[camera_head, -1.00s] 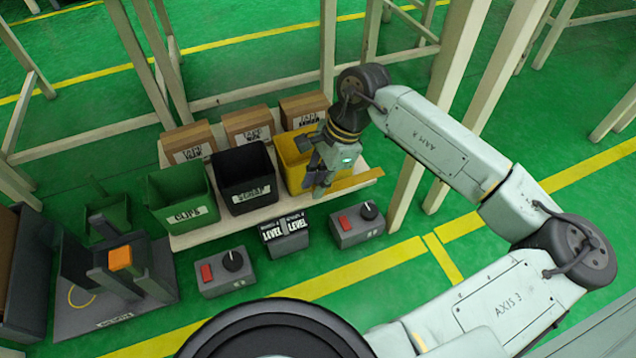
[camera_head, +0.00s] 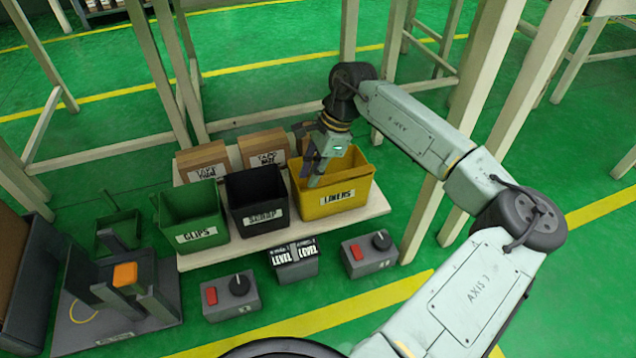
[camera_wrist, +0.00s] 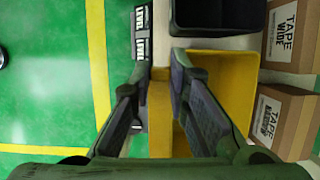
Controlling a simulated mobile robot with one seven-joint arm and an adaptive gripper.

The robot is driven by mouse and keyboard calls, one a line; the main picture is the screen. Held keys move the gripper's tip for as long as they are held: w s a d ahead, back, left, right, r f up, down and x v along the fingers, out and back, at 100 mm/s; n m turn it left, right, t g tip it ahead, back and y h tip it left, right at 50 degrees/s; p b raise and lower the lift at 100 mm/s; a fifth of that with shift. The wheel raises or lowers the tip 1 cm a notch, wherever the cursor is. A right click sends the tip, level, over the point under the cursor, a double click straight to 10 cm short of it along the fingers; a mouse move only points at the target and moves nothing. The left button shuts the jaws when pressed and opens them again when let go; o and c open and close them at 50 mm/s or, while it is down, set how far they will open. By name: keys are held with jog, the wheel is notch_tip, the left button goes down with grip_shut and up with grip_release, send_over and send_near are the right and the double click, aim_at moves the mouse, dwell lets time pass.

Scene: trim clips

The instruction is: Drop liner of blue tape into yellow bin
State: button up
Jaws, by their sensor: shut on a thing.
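The yellow bin (camera_head: 338,198), labelled LINERS, stands at the right end of the low shelf; it also shows in the wrist view (camera_wrist: 232,90). My gripper (camera_head: 312,183) points down at the bin's opening, its fingertips at the left part of the opening. I see no blue tape.
The black SCRAP bin (camera_head: 258,206) and green CLIPS bin (camera_head: 190,213) stand left of the yellow bin on the shelf (camera_head: 380,206). Cardboard tape boxes (camera_head: 203,160) stand behind. A LEVEL box (camera_head: 296,260) and two button boxes (camera_head: 230,297) are in front. Table legs rise behind.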

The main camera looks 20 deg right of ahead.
jog(key=w+f+b, duration=0.1)
jog(key=w+f, duration=0.2)
jog(key=w, duration=0.5)
jog(key=shift+a+f, duration=0.15)
jog(key=shift+f, duration=0.2)
jog(key=shift+w, duration=0.1)
jog(key=o, duration=0.9)
jog(key=v, duration=1.2)
